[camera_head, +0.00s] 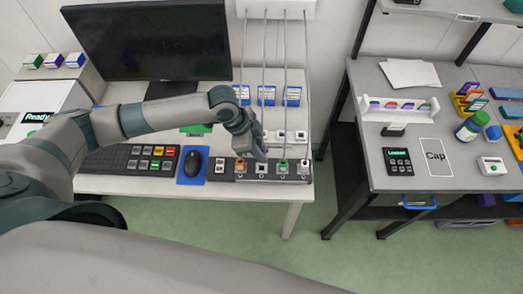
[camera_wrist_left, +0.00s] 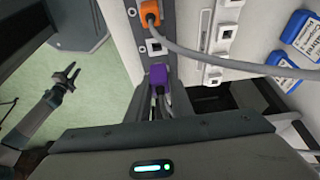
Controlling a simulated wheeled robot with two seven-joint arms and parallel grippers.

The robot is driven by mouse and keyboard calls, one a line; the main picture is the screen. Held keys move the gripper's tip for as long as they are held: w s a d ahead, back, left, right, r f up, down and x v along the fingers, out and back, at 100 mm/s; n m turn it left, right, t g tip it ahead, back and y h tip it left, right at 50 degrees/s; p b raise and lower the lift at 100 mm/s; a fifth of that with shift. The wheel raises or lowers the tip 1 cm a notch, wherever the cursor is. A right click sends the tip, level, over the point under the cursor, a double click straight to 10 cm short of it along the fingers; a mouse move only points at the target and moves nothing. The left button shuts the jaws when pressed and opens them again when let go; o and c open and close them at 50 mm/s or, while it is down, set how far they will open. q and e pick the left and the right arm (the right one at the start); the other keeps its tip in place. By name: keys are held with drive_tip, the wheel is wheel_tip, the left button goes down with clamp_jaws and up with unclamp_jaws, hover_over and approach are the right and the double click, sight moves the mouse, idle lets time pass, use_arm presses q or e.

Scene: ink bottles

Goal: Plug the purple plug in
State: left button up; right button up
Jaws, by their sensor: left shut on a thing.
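My left gripper (camera_head: 260,154) is at the socket strip (camera_head: 225,168) along the table's front edge. It is shut on the purple plug (camera_wrist_left: 158,75), which shows between the fingers in the left wrist view. An empty square socket (camera_wrist_left: 153,46) lies just beyond the plug, with the orange plug (camera_wrist_left: 150,14) seated further along. The purple plug looks apart from that socket; its depth above the strip is hard to tell. In the head view the gripper hides the purple plug. My right gripper (camera_wrist_left: 68,80) shows empty and open in the left wrist view.
A green plug (camera_head: 283,166) and a white plug (camera_head: 304,167) sit to the right on the strip. Grey cables hang behind it. Blue-labelled ink boxes (camera_head: 266,95) stand behind. A mouse (camera_head: 192,163) and keyboard (camera_head: 130,161) lie left. A second table (camera_head: 400,180) stands right across a gap.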

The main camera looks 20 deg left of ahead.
use_arm(q)
drive_tip(key=shift+f+b, duration=2.1)
drive_tip(key=shift+f, duration=0.4)
drive_tip(key=shift+p, duration=0.55)
drive_tip(key=shift+p, duration=0.35)
drive_tip(key=shift+f, duration=0.35)
idle(0.3)
drive_tip(key=shift+f, duration=0.4)
idle(0.9)
drive_tip(key=shift+f+p, duration=0.1)
drive_tip(key=shift+p, duration=0.25)
idle(0.5)
